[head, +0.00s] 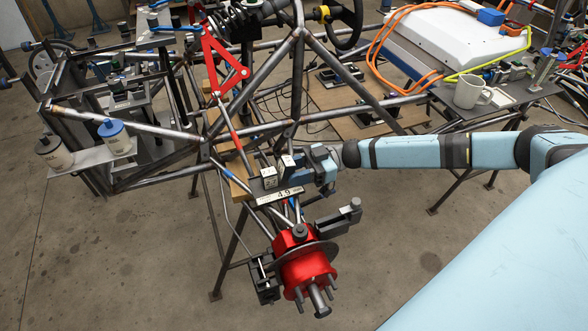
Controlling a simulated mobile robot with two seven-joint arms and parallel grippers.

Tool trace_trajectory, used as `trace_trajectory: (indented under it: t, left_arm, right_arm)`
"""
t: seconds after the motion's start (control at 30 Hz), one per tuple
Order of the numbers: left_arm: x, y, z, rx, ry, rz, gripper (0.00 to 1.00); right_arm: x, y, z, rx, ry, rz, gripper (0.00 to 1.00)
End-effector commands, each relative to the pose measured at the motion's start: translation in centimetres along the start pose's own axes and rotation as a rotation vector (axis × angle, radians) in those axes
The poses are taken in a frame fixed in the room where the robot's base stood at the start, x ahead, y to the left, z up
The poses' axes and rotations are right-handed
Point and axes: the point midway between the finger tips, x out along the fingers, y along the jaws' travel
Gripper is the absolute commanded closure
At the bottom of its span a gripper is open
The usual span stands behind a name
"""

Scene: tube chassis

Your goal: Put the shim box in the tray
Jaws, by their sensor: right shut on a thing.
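My right gripper (292,171) reaches in from the right, just above the red hub, and is shut on a small white shim box (287,161). A second small white box with dark print (268,175) is just left of the held one. A small dark tray (257,186) with a pale label strip reading about 4.0 (281,195) lies below the boxes. The held box is over or at the tray's right part; I cannot tell whether it touches the tray. The gripper hides part of the tray's right side. My left gripper is not in view.
The tube chassis (150,129) rises behind and left of the tray. The red hub (305,268) with its disc and studs is in front. Two bottles (113,137) stand on a left plate. A mug (470,92) and a white case (440,38) are at upper right.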

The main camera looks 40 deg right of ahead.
Motion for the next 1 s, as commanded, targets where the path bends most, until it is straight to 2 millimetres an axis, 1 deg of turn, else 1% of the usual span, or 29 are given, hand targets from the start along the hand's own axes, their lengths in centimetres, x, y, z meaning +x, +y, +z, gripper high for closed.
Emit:
trace_trajectory:
  t: [0.17, 0.63, 0.67, 0.7, 0.73, 0.77, 1.0]
  left_arm:
    - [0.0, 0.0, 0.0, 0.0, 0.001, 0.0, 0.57]
    - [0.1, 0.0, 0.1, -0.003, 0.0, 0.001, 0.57]
    - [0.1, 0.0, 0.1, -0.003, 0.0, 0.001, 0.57]
    - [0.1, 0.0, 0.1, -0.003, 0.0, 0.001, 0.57]
    - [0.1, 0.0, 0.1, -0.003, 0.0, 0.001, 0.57]
    - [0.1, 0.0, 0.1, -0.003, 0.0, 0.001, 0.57]
    - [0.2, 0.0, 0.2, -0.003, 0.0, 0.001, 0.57]
  right_arm:
    - [0.0, 0.1, -0.1, -0.002, 0.002, 0.0, 1.0]
    - [-0.1, 0.1, 1.0, -0.003, 0.001, 0.001, 1.0]
    - [-0.1, 0.1, 1.0, -0.003, 0.0, 0.001, 0.54]
    - [-0.1, 0.1, 1.1, -0.003, -0.001, 0.001, 0.45]
    - [-0.1, 0.1, 1.1, -0.002, -0.001, 0.001, 0.38]
    - [-0.1, 0.0, 1.1, -0.002, -0.001, 0.0, 0.35]
    - [0.0, -0.2, 1.4, 0.001, -0.003, -0.003, 0.35]
